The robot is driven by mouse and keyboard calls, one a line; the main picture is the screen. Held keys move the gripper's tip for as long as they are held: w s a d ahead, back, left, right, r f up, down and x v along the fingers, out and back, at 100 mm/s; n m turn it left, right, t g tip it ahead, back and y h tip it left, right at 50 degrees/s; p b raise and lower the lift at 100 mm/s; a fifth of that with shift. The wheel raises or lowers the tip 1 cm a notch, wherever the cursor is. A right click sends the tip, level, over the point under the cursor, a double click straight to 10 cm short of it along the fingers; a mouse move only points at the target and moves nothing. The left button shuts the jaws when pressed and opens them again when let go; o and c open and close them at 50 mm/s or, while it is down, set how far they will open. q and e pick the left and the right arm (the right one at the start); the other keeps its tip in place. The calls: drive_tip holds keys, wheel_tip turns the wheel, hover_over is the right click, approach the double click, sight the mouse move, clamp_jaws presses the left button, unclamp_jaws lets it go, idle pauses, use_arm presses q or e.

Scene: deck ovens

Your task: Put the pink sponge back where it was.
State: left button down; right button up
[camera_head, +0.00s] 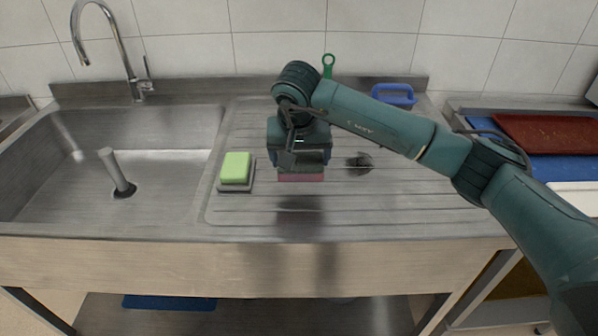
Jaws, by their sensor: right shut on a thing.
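The pink sponge (301,177) shows as a thin pink strip under my right gripper (301,170), over the drainboard (262,209). My right gripper is shut on the sponge, and the gripper body hides most of it. I cannot tell whether the sponge touches the drainboard. A green sponge (236,167) sits on a small grey holder (235,188) to the left of my gripper. My left gripper is not in view.
A sink basin with an upright drain plug (117,173) and a tap (134,75) is at the left. A dark round object (360,163) lies right of my gripper. A green-handled tool (328,66) and a blue-handled item (394,97) are at the back. The drainboard's front is clear.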

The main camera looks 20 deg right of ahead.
sight(300, 175)
drive_tip(key=shift+w+f, duration=0.1)
drive_tip(key=shift+f, duration=2.55)
drive_tip(key=o, duration=1.1)
drive_tip(key=shift+r, duration=0.1)
drive_tip(key=shift+o, duration=0.2)
drive_tip(key=v, duration=1.2)
